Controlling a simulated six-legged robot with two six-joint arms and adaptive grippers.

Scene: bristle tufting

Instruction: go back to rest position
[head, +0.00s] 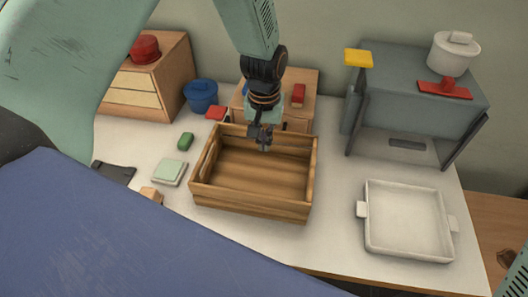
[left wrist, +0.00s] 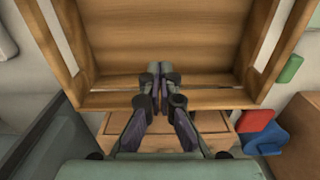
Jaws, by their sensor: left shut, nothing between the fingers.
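My left gripper (head: 262,140) points down over the back edge of an open wooden crate (head: 250,207) in the head view. In the left wrist view its fingers (left wrist: 158,72) are together with nothing between them, and the crate (left wrist: 190,99) lies beyond them. The crate's visible floor is bare. My left arm comes in from the upper left and hides part of the back of the table. My right gripper is not in view; only a small piece of green-grey link shows at the lower right edge.
A wooden drawer box (head: 312,84) stands right behind the crate. A grey rack (head: 415,105) bears a white pot (head: 453,55). A white tray (head: 408,222) lies at the right. A blue pot (head: 201,96), green block (head: 185,141) and pale green square (head: 171,172) are at the left. Table between crate and tray is clear.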

